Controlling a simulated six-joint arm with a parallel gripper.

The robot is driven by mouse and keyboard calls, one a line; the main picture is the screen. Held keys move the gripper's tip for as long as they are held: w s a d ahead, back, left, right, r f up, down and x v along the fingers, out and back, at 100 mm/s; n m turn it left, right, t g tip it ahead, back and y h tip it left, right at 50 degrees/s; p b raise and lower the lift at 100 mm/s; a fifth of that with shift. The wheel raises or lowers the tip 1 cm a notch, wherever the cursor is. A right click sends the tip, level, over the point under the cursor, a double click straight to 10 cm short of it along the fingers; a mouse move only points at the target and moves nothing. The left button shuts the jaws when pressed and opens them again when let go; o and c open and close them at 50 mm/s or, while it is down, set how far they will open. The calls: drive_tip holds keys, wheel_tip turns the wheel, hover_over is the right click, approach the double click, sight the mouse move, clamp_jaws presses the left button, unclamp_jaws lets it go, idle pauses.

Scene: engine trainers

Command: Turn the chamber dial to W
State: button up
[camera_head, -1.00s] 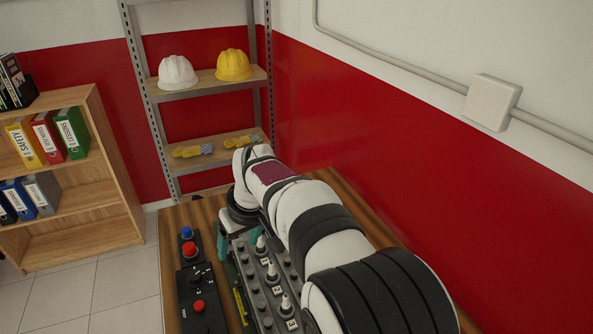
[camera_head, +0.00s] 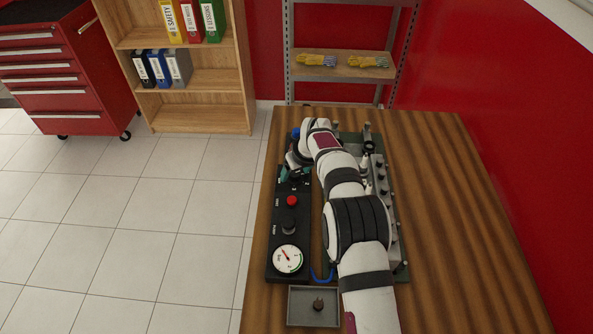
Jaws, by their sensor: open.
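A long black control panel (camera_head: 276,212) lies along the left side of the table. It bears a red button (camera_head: 292,201), a black knob (camera_head: 289,227) below it, and a round white gauge (camera_head: 288,259) with a red needle. Their labels are too small to read, so I cannot tell which control is the chamber dial or whether a W mark shows. My gripper (camera_head: 293,172), with teal fingers, is open over the panel's upper part, above the red button. It and my wrist hide most of the controls there. Whether a finger touches one is unclear.
The engine block (camera_head: 379,205) stands right of the panel, partly behind my arm. A grey tray (camera_head: 298,318) with a small dark part sits at the front. The wooden table (camera_head: 450,230) is clear on the right.

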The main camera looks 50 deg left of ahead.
clamp_jaws()
idle(0.3)
drive_tip(key=shift+w+n+g, duration=0.15)
drive_tip(key=shift+n+g, duration=0.35)
drive_tip(key=shift+n, duration=0.85)
drive_tip(key=shift+w+n+g, duration=0.15)
drive_tip(key=shift+n+g, duration=0.35)
drive_tip(key=shift+n, duration=0.85)
drive_tip(key=shift+s+d+n, duration=0.1)
drive_tip(key=shift+n, duration=0.2)
